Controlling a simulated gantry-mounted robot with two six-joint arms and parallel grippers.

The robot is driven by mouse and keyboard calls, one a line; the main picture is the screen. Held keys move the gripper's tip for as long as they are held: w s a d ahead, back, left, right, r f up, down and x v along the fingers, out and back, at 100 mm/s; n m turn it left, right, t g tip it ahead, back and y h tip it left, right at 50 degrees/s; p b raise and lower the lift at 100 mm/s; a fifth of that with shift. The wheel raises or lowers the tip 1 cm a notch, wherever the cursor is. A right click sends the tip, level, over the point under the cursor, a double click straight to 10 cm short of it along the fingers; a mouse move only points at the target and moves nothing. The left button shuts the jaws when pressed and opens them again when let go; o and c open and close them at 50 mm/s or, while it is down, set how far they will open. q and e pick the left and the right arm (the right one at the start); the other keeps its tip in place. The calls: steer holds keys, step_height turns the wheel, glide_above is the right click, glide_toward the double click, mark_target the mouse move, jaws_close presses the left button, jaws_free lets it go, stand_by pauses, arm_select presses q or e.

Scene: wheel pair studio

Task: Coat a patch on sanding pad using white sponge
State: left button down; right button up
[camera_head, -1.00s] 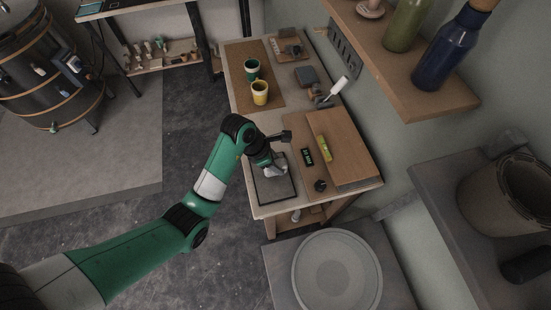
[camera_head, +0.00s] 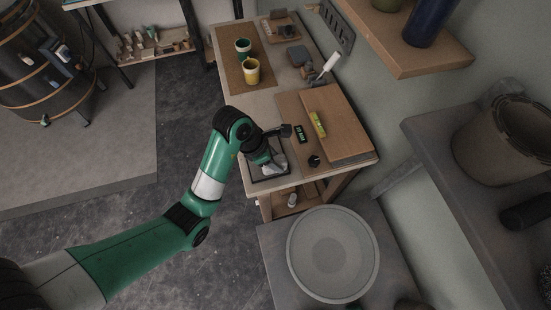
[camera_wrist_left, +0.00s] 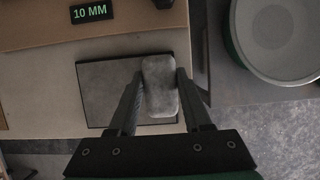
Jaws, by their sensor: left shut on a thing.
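My left gripper (camera_head: 274,167) is shut on the white sponge (camera_wrist_left: 160,86), a pale grey-white block with rounded ends, clasped between the two fingers (camera_wrist_left: 160,78). The sanding pad, a grey square with a dark edge (camera_wrist_left: 104,84), lies flat on the bench. The sponge is over the right half of the pad in the left wrist view; whether it touches the pad I cannot tell. In the head view, the pad (camera_head: 264,178) is partly hidden by the gripper. No clear coated patch shows. My right gripper is not in view.
A wooden board (camera_head: 337,115) with a yellow-green level (camera_head: 318,124) sits beside the pad. A round wheel (camera_head: 333,253) is in front.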

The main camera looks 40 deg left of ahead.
arm_select(q)
steer(key=shift+a, duration=0.1)
steer(key=shift+w+a, duration=0.45)
steer(key=shift+a, duration=0.25)
steer(key=shift+w+a, duration=0.55)
steer(key=shift+a, duration=0.4)
steer(key=shift+w+a, duration=0.55)
steer(key=shift+a, duration=0.35)
steer(key=shift+f, duration=0.6)
steer(key=shift+w+a+f+b, duration=0.1)
steer(key=shift+w+a+b, duration=0.4)
steer(key=shift+a, duration=0.5)
steer(key=shift+w+a+f+b, duration=0.1)
steer(key=shift+w+a+b, duration=0.2)
steer(key=shift+w+a, duration=0.5)
steer(key=shift+s+a, duration=0.15)
steer(key=shift+s, duration=0.05)
steer(key=shift+f+p, duration=0.1)
steer(key=shift+p, duration=0.45)
